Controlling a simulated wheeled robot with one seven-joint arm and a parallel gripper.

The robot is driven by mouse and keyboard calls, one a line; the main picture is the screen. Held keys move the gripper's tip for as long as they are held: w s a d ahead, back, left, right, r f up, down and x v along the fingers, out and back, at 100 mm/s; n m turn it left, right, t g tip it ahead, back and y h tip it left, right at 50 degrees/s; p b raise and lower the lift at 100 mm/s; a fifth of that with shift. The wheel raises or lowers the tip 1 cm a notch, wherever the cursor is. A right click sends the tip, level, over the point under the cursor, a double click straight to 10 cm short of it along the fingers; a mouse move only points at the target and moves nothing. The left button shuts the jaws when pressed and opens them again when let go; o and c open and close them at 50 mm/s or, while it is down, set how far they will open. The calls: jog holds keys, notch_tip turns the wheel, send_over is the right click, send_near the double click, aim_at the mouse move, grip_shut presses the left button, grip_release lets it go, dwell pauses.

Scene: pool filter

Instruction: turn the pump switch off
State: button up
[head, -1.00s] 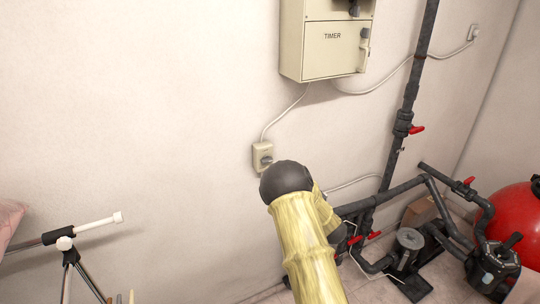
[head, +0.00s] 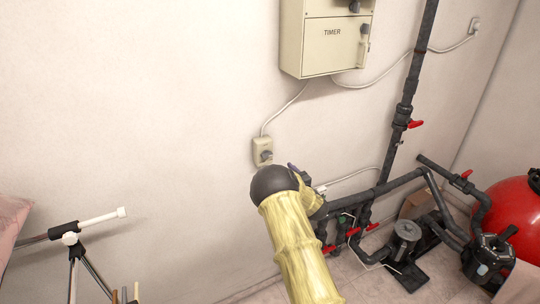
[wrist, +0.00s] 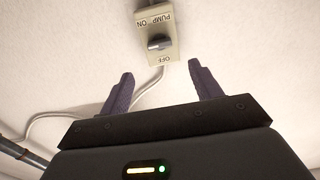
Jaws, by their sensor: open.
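The pump switch (head: 262,151) is a small cream box with a dark grey knob, fixed to the wall below the timer box. In the wrist view, the pump switch (wrist: 174,32) appears upside down, with PUMP, ON and OFF labels around its knob (wrist: 160,42). The knob lies roughly sideways in that view; I cannot tell for certain which label it points to. My gripper (wrist: 165,70) is open and empty, its two dark fingers apart, with the switch beyond and between them, not touching. In the head view my arm partly hides the gripper, just below right of the switch.
The cream timer box (head: 325,50) is above the switch, joined by a white cable (head: 285,112). Dark pipes (head: 408,90) with red valve handles, a pump (head: 406,238) and a red tank (head: 515,215) stand at right. A tripod (head: 72,243) is at lower left. The wall left of the switch is clear.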

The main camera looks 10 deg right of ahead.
aim_at(268, 155)
jog(key=p+x, duration=0.3)
jog(key=x, duration=0.7)
jog(key=c, duration=1)
jog(key=shift+f, duration=0.1)
